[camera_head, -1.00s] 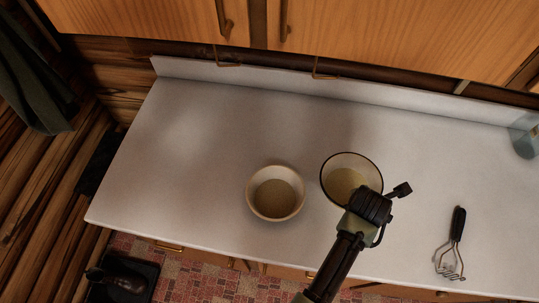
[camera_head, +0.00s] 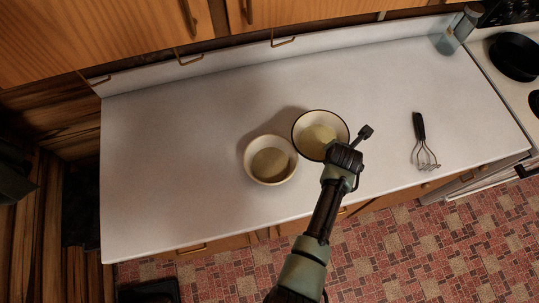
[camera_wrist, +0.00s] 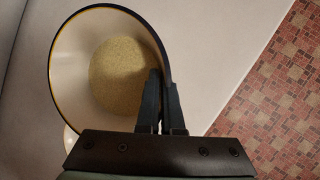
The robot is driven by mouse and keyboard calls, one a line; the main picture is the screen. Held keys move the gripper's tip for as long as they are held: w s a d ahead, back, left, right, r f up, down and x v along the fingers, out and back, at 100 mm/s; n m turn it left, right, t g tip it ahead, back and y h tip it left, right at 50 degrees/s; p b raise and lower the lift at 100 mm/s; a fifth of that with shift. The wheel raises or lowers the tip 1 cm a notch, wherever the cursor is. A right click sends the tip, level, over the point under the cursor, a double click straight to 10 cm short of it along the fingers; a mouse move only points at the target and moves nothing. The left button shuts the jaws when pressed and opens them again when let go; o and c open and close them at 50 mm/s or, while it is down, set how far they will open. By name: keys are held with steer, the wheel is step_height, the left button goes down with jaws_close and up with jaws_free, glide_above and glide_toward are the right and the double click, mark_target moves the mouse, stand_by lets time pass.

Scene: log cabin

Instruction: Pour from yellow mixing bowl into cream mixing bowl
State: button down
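The yellow mixing bowl (camera_head: 300,137) has a dark rim, a pale inside and grainy yellowish contents. My gripper (camera_head: 340,157) is at its near right side. In the wrist view the fingers (camera_wrist: 162,85) are closed on the wall of this bowl (camera_wrist: 75,60), one on each side of the rim. A shadow left of the bowl suggests it is raised off the counter. The cream mixing bowl (camera_head: 251,160) stands upright on the counter just left of it, with a tan patch in its bottom. In the head view the two rims nearly meet.
The white counter (camera_head: 170,150) is clear to the left. A black-handled masher (camera_head: 420,135) lies to the right. A bluish container (camera_head: 455,38) and a stove with a dark pan (camera_head: 515,58) are at the far right. Wooden cabinets (camera_head: 120,35) hang above the back.

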steer(key=r, duration=0.1)
steer(key=a+r+h+p, duration=0.1)
steer(key=r, duration=0.1)
steer(key=shift+s+a+t, duration=0.2)
steer(key=shift+t, duration=0.2)
steer(key=shift+s+a+h, duration=0.1)
steer(key=shift+a+h, duration=0.15)
steer(key=shift+h, duration=0.05)
steer(key=shift+s+a+r+n+t+h, duration=0.15)
steer(key=shift+a+r+n+t+h, duration=0.1)
steer(key=shift+a+r+h, duration=0.2)
steer(key=shift+s+a+r+n+t+h, duration=0.15)
steer(key=shift+a+r+t+h, duration=0.1)
steer(key=shift+a+r+h, duration=0.15)
steer(key=shift+s+a+t+h, duration=0.2)
steer(key=shift+a+h, duration=0.15)
steer(key=shift+a, duration=0.15)
steer(key=shift+s+a+t+h, duration=0.1)
steer(key=shift+s+a+h, duration=0.15)
steer(key=shift+a, duration=0.2)
steer(key=s+a+r+n+t+h+b, duration=0.2)
steer(key=a+h+b, duration=0.4)
steer(key=b, duration=0.8)
steer(key=n+t+h, duration=0.1)
steer(key=t, duration=0.1)
steer(key=shift+s+a+r+t+b, duration=0.15)
steer(key=shift+r+t+b, duration=0.2)
steer(key=shift+t, duration=0.05)
